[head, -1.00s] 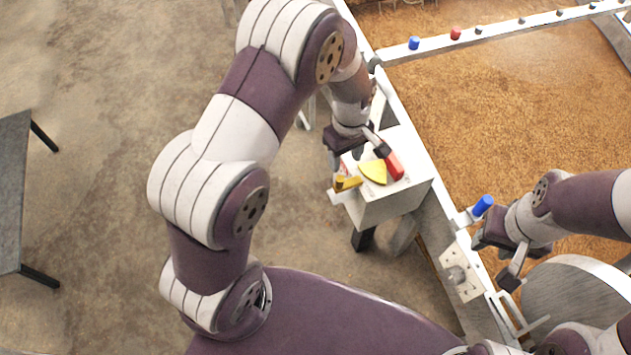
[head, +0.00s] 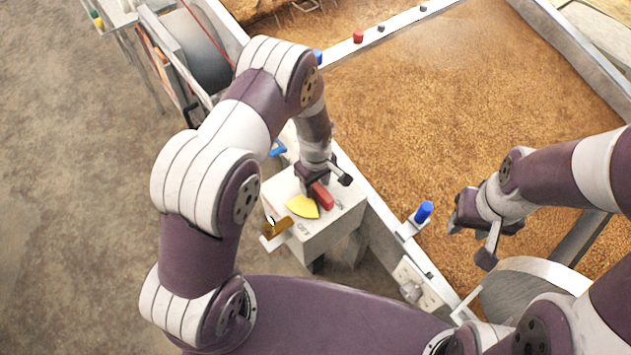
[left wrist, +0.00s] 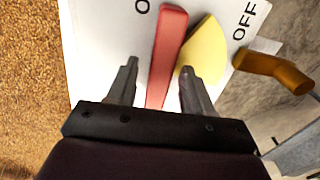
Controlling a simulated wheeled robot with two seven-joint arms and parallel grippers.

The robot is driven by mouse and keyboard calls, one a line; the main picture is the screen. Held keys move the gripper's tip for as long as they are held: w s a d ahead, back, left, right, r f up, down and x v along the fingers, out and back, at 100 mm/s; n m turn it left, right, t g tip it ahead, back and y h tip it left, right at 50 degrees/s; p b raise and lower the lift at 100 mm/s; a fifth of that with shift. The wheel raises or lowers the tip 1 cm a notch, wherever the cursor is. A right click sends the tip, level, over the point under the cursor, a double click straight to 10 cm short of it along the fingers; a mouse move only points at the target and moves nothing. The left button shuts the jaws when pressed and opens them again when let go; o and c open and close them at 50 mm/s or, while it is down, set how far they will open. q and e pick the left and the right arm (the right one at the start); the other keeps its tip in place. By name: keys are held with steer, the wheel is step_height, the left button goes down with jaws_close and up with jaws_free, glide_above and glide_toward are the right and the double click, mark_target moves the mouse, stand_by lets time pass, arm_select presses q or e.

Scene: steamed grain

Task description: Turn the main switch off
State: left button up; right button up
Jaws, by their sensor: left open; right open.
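The main switch is a red lever (head: 322,197) on top of a white box (head: 327,236), beside a yellow sector (head: 302,207). In the left wrist view the red lever (left wrist: 167,50) lies between a partly cut-off label starting with O and the yellow sector (left wrist: 203,52); the OFF label (left wrist: 244,20) is beyond the sector. My left gripper (head: 325,187) is open over the lever. Its fingers (left wrist: 157,85) stand on either side of the lever, apart from it on the left; the right finger overlaps the yellow sector in view. My right gripper (head: 470,238) is open and empty, away from the box.
A brass-coloured piece (head: 275,228) sticks out at the box's left side. A blue knob (head: 424,212) stands on the frame rail right of the box. The grain bed (head: 450,100) lies behind the rail. Bare floor is at left.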

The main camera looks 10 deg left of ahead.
arm_select(q)
jaws_close()
steer(key=m, duration=0.2)
steer(key=m+p, duration=0.1)
steer(key=m, duration=0.1)
steer(key=shift+s+a, duration=0.15)
steer(key=m, duration=0.4)
steer(key=shift+s+a+m+p, duration=0.1)
steer(key=shift+a+m+p, duration=0.1)
steer(key=shift+m+p, duration=0.1)
steer(key=m, duration=0.4)
steer(key=shift+a, duration=0.2)
steer(key=m, duration=0.5)
steer(key=shift+a+p, duration=0.15)
steer(key=shift+p, duration=0.2)
steer(key=shift+m, duration=0.3)
